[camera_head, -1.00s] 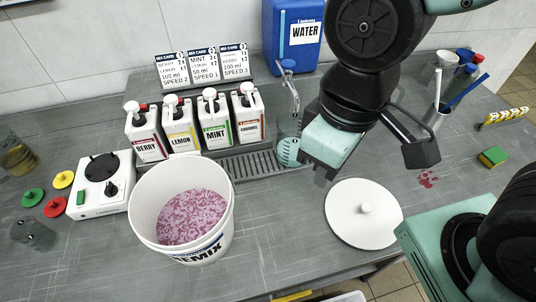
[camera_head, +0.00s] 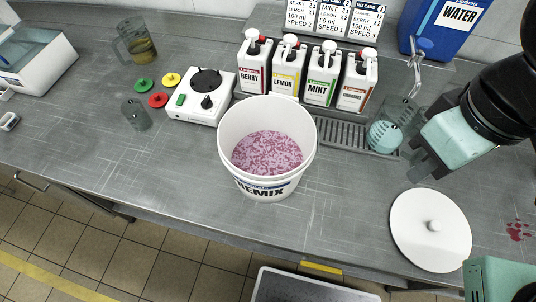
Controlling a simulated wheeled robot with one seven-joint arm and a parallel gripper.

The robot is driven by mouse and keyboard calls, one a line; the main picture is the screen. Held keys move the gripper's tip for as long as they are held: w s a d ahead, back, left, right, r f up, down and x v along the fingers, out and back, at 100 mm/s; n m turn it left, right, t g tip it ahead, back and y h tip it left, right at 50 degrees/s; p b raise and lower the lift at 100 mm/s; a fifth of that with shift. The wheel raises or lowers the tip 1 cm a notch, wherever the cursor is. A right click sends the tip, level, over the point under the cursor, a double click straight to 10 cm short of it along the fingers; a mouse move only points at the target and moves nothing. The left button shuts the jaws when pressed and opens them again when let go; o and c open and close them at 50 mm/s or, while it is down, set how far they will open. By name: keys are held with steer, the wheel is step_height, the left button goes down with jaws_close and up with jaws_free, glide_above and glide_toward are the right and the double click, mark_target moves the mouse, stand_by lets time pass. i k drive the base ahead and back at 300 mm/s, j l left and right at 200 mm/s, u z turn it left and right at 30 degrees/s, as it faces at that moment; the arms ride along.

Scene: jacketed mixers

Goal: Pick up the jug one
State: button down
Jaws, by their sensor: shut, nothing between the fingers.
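A clear jug (camera_head: 138,47) with a handle and amber liquid stands upright at the back left of the counter. A second clear vessel (camera_head: 384,136), with a teal patch, is under the tap at the right, partly hard to make out. Which of these is jug one I cannot tell. My gripper (camera_head: 421,166) is at the right, above the counter near the drip tray and the white lid. It is shut and empty, far from the amber jug.
A white bucket (camera_head: 308,132) of pink mix stands mid-counter. A small grey glass (camera_head: 137,114) and coloured discs (camera_head: 158,100) lie left. A white lid (camera_head: 405,222) lies right. The front-left counter is clear.

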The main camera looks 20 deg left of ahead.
mark_target(396, 116)
steer(key=k+l+u, duration=0.1)
steer(key=l+u, duration=0.3)
steer(key=k+l+u, duration=0.1)
steer(key=l+u, duration=0.3)
steer(key=k+l+u, duration=0.2)
steer(key=l+u, duration=0.15)
